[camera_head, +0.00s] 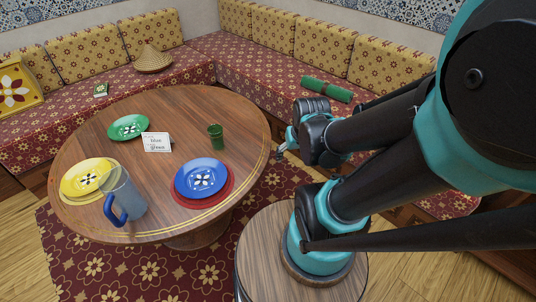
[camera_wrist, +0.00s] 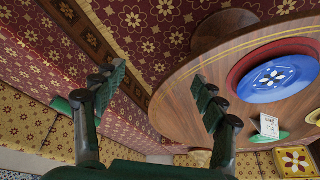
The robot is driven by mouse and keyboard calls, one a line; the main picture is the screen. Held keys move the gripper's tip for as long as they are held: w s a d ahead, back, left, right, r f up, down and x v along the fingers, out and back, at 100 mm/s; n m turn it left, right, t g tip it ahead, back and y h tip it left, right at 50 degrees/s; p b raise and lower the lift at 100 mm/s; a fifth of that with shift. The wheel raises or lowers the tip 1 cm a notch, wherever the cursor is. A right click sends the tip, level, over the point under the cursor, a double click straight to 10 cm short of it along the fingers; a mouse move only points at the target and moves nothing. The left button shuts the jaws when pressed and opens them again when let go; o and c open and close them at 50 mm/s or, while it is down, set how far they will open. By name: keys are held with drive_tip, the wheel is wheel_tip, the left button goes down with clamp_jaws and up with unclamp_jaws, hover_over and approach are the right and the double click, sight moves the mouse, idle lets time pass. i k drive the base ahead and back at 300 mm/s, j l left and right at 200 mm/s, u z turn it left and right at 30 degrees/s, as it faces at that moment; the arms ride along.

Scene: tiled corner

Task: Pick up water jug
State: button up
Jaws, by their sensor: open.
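The water jug (camera_head: 128,196) is a translucent grey-blue pitcher with a dark blue handle. It stands upright at the table's near left edge in the head view, in front of the yellow plate. My gripper (camera_head: 284,150) is off the table's right side, well apart from the jug. In the wrist view my gripper (camera_wrist: 160,84) shows two dark fingers spread wide with nothing between them. I cannot make out the jug in the wrist view.
The round wooden table (camera_head: 180,112) holds a yellow plate (camera_head: 84,178), a green plate (camera_head: 128,127), a blue plate (camera_head: 202,178) on a red one, a green cup (camera_head: 215,137) and a white card (camera_head: 156,143). Cushioned benches (camera_head: 262,70) line the corner behind.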

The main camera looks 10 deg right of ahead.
sight(121, 192)
drive_tip(key=u, duration=1.6)
drive_tip(key=z, duration=1.05)
drive_tip(key=k+l+u, duration=0.1)
drive_tip(key=u, duration=0.25)
drive_tip(key=k+u, duration=0.3)
